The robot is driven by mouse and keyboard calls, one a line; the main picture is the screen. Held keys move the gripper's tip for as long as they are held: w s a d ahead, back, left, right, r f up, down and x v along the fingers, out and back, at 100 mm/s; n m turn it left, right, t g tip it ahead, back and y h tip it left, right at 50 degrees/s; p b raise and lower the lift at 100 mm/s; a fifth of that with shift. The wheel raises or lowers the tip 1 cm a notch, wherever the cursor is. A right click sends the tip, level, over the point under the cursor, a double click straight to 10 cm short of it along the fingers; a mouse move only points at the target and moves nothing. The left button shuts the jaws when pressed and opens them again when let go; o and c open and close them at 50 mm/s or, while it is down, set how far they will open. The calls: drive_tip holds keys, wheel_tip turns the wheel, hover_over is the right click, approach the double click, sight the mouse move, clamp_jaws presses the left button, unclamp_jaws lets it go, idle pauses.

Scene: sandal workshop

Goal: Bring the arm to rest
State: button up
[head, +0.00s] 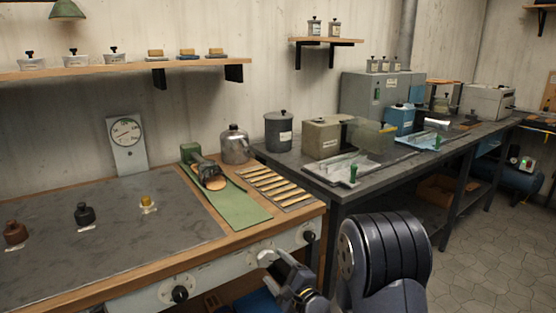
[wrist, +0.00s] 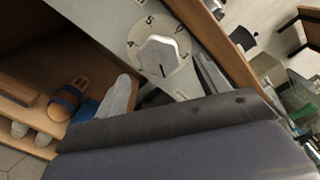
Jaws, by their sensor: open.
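My gripper (head: 284,270) is low at the front of the left workbench, by its control panel (head: 228,268). In the wrist view my gripper (wrist: 163,74) is open, with one grey finger to each side. A white knob (wrist: 158,57) on a numbered dial shows just beyond the fingers, between their tips in the picture. I cannot tell whether they touch it. Nothing is seen held. My arm's dark, thick links fill the lower right of the head view, and a dark grey part of mine covers the lower wrist view.
A sandal (wrist: 67,99) lies on an open shelf below. The grey bench (head: 335,187) stands to the right, with clear tiled floor (head: 475,230) beyond.

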sight(269, 260)
drive_tip(key=x, duration=0.3)
drive_tip(key=shift+n, duration=0.3)
